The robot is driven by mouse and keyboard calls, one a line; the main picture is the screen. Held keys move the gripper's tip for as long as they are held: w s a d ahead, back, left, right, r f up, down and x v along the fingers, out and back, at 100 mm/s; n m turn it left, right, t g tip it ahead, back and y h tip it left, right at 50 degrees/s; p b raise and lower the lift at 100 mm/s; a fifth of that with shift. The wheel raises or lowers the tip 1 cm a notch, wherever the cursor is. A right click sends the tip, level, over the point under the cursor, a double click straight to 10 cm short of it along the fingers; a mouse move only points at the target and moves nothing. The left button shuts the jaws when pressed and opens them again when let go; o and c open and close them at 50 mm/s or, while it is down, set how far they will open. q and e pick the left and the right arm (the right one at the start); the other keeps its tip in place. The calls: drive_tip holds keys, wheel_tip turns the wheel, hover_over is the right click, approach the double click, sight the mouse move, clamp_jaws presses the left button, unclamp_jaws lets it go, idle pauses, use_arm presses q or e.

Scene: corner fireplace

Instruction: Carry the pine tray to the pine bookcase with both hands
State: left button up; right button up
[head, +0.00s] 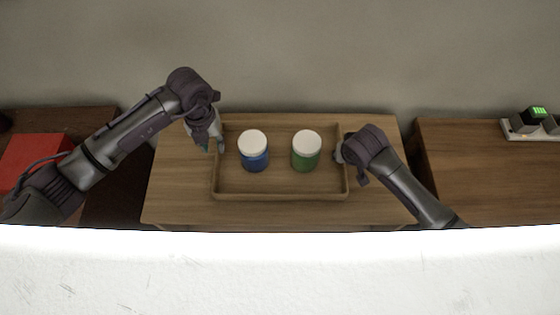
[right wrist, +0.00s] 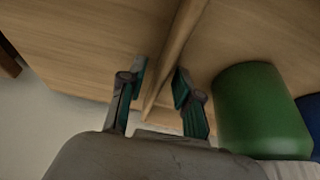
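The pine tray (head: 280,195) lies flat on a light wooden surface and holds a blue jar (head: 254,160) and a green jar (head: 305,158), both with white lids. My left gripper (head: 212,146) is at the tray's left wall, its fingers apart, one on each side of the wall. My right gripper (right wrist: 160,78) is at the tray's right wall. In the right wrist view its fingers are open on either side of the tray rim (right wrist: 180,35), with small gaps showing. The green jar (right wrist: 258,110) stands close beside it there. I cannot tell which furniture is the pine bookcase.
The light wooden top (head: 175,190) has bare room on both sides of the tray. A red item (head: 35,155) lies on dark furniture at the left. A brown wooden unit (head: 480,170) at the right bears a power strip with a green-lit device (head: 537,113). A wall stands behind.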

drive_tip(key=shift+r, duration=0.15)
use_arm(q)
wheel_tip(320, 180, up, 5)
drive_tip(key=shift+r, duration=0.15)
use_arm(e)
drive_tip(key=v, duration=1.1)
drive_tip(key=shift+s+r, duration=0.2)
drive_tip(key=shift+r, duration=0.1)
